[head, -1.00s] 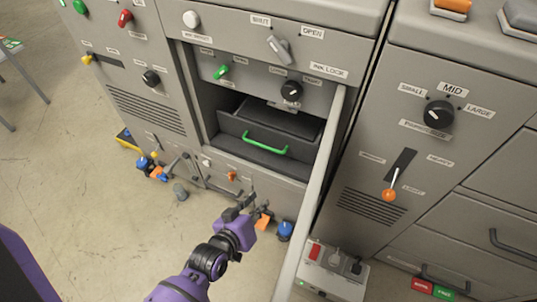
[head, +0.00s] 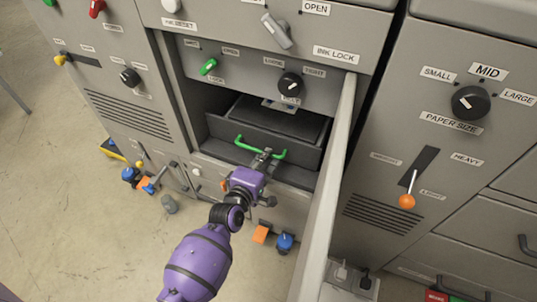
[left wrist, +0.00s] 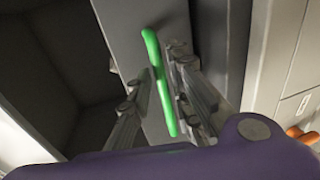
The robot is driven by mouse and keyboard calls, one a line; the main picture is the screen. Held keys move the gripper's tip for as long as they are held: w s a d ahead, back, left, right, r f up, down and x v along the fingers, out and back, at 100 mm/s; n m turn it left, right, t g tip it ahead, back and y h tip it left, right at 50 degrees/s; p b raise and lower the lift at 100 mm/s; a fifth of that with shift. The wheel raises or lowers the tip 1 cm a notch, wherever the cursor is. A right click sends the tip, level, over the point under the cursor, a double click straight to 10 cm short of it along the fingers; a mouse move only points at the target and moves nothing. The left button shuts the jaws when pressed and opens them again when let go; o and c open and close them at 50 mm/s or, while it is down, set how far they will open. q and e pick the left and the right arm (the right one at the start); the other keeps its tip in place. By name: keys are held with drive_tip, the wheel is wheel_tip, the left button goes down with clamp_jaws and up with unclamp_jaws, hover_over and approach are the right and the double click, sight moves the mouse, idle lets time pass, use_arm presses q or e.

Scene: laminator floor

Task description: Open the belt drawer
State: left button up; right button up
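The belt drawer (head: 222,127) is a dark grey drawer inside an open bay of the grey machine, with a green bar handle (head: 243,144) across its front. My left gripper (head: 266,154) is at the right part of this handle. In the left wrist view, the green handle (left wrist: 159,83) runs between the two separated fingers of my left gripper (left wrist: 157,70). The fingers are open, with visible gaps beside the handle. The drawer stands inside the bay. My right gripper is not in view.
An open door panel (head: 325,195) sticks out just right of the bay and my gripper. Orange and blue parts lie low in front of the machine. Free floor is at the left.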

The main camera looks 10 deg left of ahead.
use_arm(q)
drive_tip(key=shift+x, duration=1)
drive_tip(key=shift+w, duration=0.25)
clamp_jaws()
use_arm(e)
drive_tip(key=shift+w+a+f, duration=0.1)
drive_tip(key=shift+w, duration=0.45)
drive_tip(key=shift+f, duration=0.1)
